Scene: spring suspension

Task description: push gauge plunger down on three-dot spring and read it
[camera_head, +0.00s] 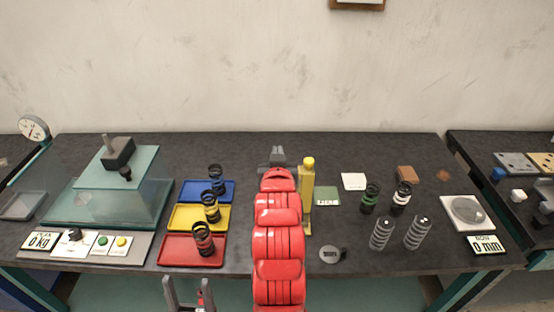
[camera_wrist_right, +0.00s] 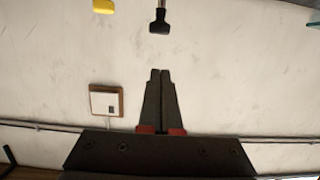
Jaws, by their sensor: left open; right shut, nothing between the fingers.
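A black handle on a metal rod (camera_wrist_right: 160,22) shows in the right wrist view, apart from my right gripper (camera_wrist_right: 160,72); it may be the plunger. That gripper is shut and empty; in the head view it (camera_head: 277,152) is at the end of my red arm. My left gripper (camera_head: 188,292) is open and empty at the bottom edge. A yellow post (camera_head: 307,195) stands just right of the red arm. Springs with green (camera_head: 370,198) and white (camera_head: 402,198) bands and grey springs (camera_head: 382,233) (camera_head: 417,232) stand on the right; dots are unreadable. The display (camera_head: 487,246) reads 0 mm.
Blue (camera_head: 229,186), yellow (camera_head: 180,218) and red (camera_head: 176,250) trays hold dark springs. A teal press (camera_head: 145,190) stands left, with a 0 kg display (camera_head: 40,241). A round plate (camera_head: 466,211) lies right. My red arm hides the middle of the table.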

